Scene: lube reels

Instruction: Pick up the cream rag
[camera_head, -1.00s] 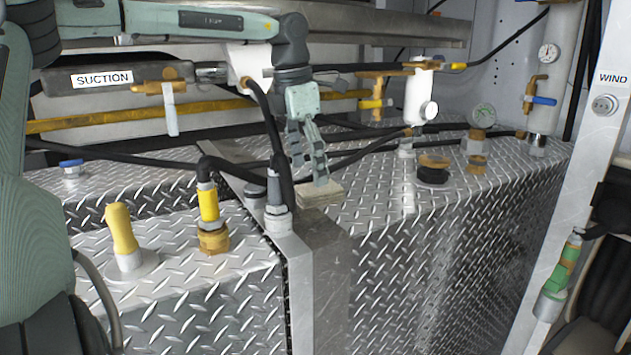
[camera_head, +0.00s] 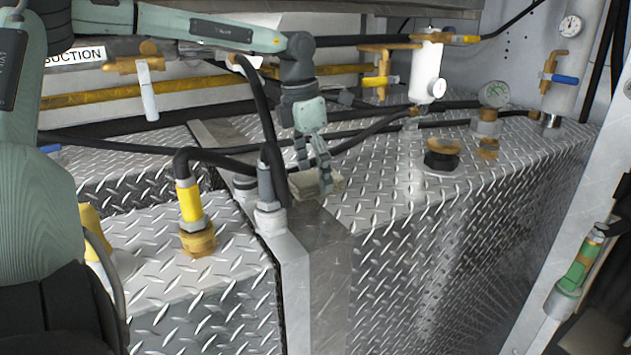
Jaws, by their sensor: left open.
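The cream rag (camera_head: 303,184) is a small folded pad on the metal ledge between the diamond-plate tanks. It lies just right of the black hose and its grey fitting, which stand in front of its left side. My left gripper (camera_head: 317,176) points down over the rag, open, with its fingers at the rag's level. One finger crosses in front of the rag and hides part of it. I cannot tell whether the fingers touch it. My right gripper is not in view.
A black hose with a grey fitting (camera_head: 269,208) rises close to the rag's left. A yellow-collared hose fitting (camera_head: 190,205) stands farther left. A black-and-brass cap (camera_head: 441,154) sits on the right tank. The right tank's top near the ledge is mostly clear.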

